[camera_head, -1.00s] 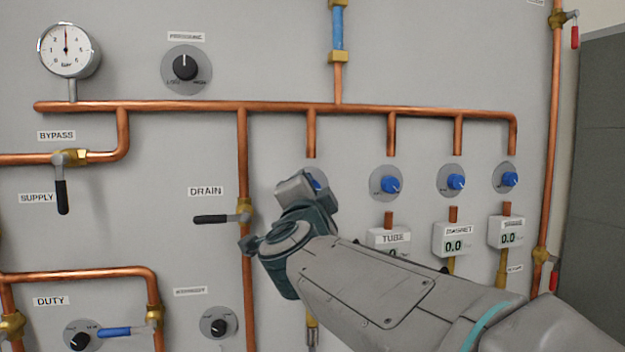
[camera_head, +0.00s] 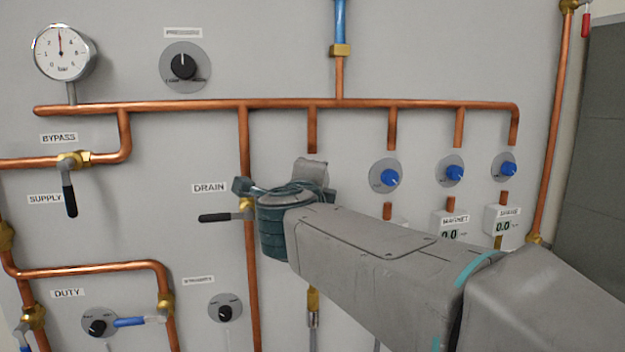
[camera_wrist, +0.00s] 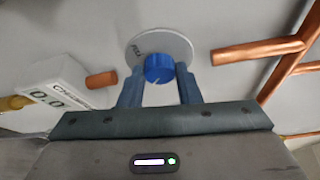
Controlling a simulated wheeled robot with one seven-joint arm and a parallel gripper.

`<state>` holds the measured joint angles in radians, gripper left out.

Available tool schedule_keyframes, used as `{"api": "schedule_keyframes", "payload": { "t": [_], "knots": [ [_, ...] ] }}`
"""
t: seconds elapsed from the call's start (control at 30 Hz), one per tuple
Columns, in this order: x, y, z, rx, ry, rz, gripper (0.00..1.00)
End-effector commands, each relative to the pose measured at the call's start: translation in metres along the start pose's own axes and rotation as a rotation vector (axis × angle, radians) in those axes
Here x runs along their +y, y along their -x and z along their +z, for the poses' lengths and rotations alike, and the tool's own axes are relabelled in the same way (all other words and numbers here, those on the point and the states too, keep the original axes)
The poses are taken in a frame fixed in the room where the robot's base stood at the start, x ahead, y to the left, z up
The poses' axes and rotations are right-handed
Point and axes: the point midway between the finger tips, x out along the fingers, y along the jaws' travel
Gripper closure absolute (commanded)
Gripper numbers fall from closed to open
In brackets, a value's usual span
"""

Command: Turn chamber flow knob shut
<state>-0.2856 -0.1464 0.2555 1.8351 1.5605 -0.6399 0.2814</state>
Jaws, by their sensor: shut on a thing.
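The chamber flow knob (camera_wrist: 158,68) is a blue round knob on a pale disc dial (camera_wrist: 178,45) in the wrist view. The chamber readout box (camera_wrist: 62,84) beside it has a label that reads like "Chamber". My gripper (camera_wrist: 160,80) is shut on the knob, with one finger on each side of it. In the head view my gripper (camera_head: 310,172) is at the panel below the first downpipe from the left in the row of blue knobs. My wrist hides the knob and its dial there.
Similar blue knobs (camera_head: 390,178), (camera_head: 455,174) and (camera_head: 508,168) stand to the right. Copper pipes (camera_head: 330,103) run above. The drain valve's black lever (camera_head: 220,217) is close to the left of my wrist. A pressure knob (camera_head: 183,66) is higher up.

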Motion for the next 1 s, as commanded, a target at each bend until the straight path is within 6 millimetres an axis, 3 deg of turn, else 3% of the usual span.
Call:
{"api": "schedule_keyframes", "payload": {
  "t": [0.53, 0.57, 0.63, 1.0],
  "knots": [
    [0.0010, -0.0002, -0.0003, 0.000, -0.026, 0.012, 0.92],
    [0.0010, -0.0002, -0.0003, 0.000, -0.026, 0.012, 0.67],
    [0.0009, -0.0002, -0.0003, 0.000, -0.026, 0.012, 0.48],
    [0.0003, 0.0042, 0.0001, -0.001, -0.026, 0.010, 0.48]
  ]
}}
